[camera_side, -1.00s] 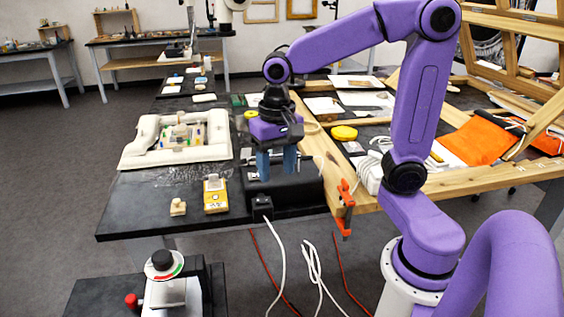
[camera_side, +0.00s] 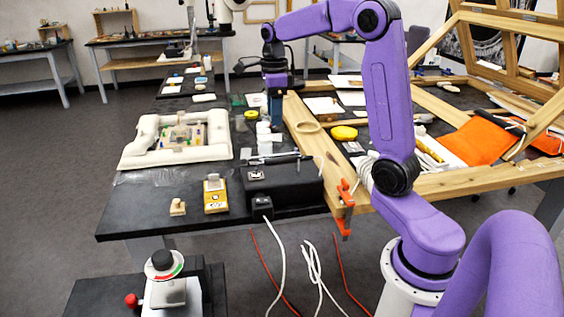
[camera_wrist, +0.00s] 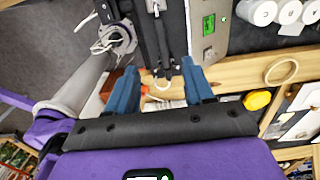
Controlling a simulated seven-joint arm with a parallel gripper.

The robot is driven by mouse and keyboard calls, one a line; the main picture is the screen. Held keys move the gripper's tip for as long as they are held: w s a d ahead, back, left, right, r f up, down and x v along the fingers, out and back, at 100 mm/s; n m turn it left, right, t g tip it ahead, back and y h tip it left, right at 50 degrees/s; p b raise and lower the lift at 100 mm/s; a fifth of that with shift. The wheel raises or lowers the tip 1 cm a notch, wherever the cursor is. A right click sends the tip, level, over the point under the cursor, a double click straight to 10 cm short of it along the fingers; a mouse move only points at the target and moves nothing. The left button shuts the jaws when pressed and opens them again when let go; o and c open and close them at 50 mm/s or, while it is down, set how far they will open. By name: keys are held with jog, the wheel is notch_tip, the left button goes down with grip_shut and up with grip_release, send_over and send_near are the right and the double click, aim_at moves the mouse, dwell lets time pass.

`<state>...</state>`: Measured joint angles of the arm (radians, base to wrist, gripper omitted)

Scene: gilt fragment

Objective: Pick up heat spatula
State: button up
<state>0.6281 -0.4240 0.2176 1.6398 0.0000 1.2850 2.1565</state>
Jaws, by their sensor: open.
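A slim tool with a metallic look, which seems to be the heat spatula (camera_side: 275,158), lies along the back edge of a black control box (camera_side: 285,183) in the side view. It is too small there to make out its tip. My gripper (camera_side: 275,110) is behind it, with its blue fingers pointing down beside the wooden frame, apart from the tool. In the wrist view my gripper (camera_wrist: 161,78) is open, its two blue fingers spread with nothing held. Dark slim parts show beyond the fingers; I cannot tell whether the tool is among them.
White jars (camera_side: 264,132) stand behind the box. A wooden frame (camera_side: 312,135) with a ring and a yellow disc (camera_side: 344,133) borders it on the right. An orange clamp (camera_side: 345,200) grips the frame.

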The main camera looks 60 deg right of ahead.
aim_at(275, 158)
notch_tip(275, 158, down, 16)
jog(key=shift+d+r, duration=0.1)
jog(key=shift+r, duration=0.05)
dwell(0.5)
grip_shut()
